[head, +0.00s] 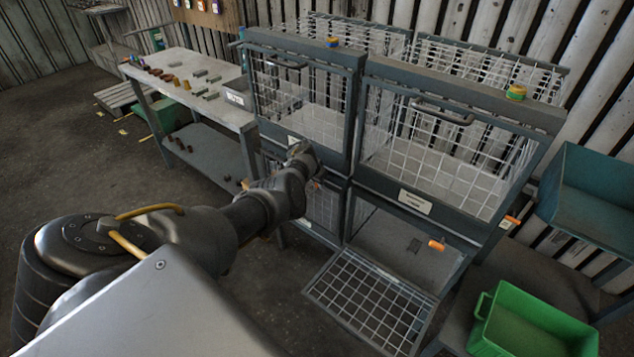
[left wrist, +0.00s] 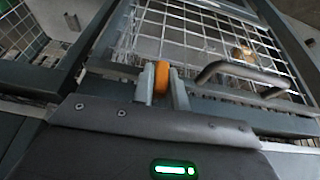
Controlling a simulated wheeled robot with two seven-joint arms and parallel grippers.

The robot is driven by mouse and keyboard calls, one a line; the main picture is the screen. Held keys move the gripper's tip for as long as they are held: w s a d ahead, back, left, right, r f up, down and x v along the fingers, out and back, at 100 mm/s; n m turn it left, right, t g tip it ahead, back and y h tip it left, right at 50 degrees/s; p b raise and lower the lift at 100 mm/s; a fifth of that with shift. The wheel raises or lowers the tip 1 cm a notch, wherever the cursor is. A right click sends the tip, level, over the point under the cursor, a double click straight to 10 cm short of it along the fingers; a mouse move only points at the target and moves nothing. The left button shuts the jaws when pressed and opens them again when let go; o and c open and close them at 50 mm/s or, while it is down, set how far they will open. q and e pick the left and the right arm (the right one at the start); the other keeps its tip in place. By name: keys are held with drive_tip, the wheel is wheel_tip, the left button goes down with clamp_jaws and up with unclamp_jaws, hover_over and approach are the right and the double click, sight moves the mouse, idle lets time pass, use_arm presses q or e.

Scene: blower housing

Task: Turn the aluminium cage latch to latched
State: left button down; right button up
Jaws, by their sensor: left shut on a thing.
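My left gripper (head: 311,176) is at the front of the left-hand cages, near the lower mesh door (head: 322,208). Its fingers are largely hidden by my wrist in the head view. In the left wrist view, the left gripper (left wrist: 163,88) is shut on an orange latch (left wrist: 161,77) at the edge of a mesh door (left wrist: 190,38). A dark bar handle (left wrist: 240,74) is just to the right of the latch. I cannot read the cage labels, so I cannot tell which one says aluminium. My right gripper is not in view.
The lower right cage stands open, its mesh door (head: 372,300) folded down. Another orange latch (head: 437,245) is there. A green bin (head: 530,328) stands at the lower right and a teal bin (head: 590,200) above it. A workbench (head: 190,82) with small parts is at left.

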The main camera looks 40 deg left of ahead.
use_arm(q)
drive_tip(key=c, duration=1.4)
unclamp_jaws()
drive_tip(key=shift+r, duration=0.1)
drive_tip(key=shift+s+r+p, duration=0.1)
drive_tip(key=shift+r+p, duration=0.15)
drive_tip(key=shift+p, duration=0.1)
drive_tip(key=p+v, duration=0.2)
drive_tip(key=v, duration=0.8)
drive_tip(key=shift+p, duration=0.4)
